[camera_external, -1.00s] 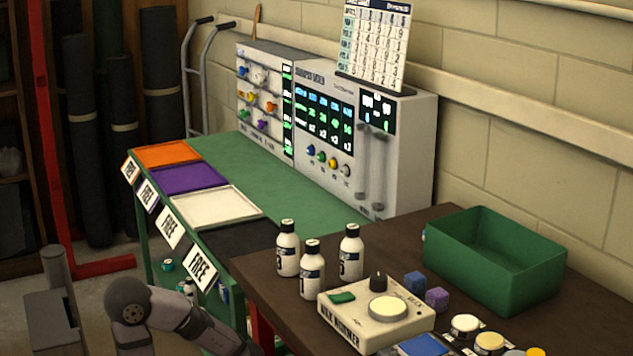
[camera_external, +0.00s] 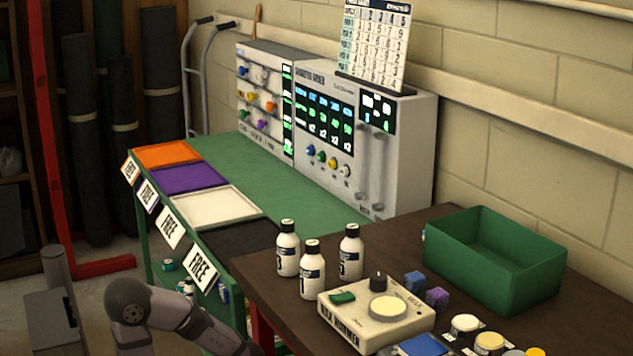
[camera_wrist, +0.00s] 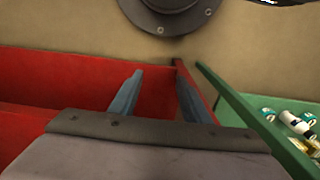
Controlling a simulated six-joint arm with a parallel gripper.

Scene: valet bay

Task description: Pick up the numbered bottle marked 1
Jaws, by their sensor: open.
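The bottle marked 1 (camera_external: 312,272) is white with a dark cap and a dark shoulder band. It stands upright on the brown table, frontmost of three similar bottles. One bottle (camera_external: 288,250) stands behind it to the left; its number is hard to read. Another bottle (camera_external: 350,254), seemingly marked 3, stands behind it to the right. In the wrist view my gripper (camera_wrist: 157,88) is open and empty, its two blue-grey fingers apart above red surfaces. The marked bottle is not identifiable there. In the external view my gripper is out of frame.
A white box with knobs (camera_external: 352,318) stands close to the right of the bottles. A green bin (camera_external: 462,268) and two small cubes (camera_external: 437,298) lie farther right. In the wrist view, a green edge (camera_wrist: 235,103) borders small containers (camera_wrist: 298,124) at right.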

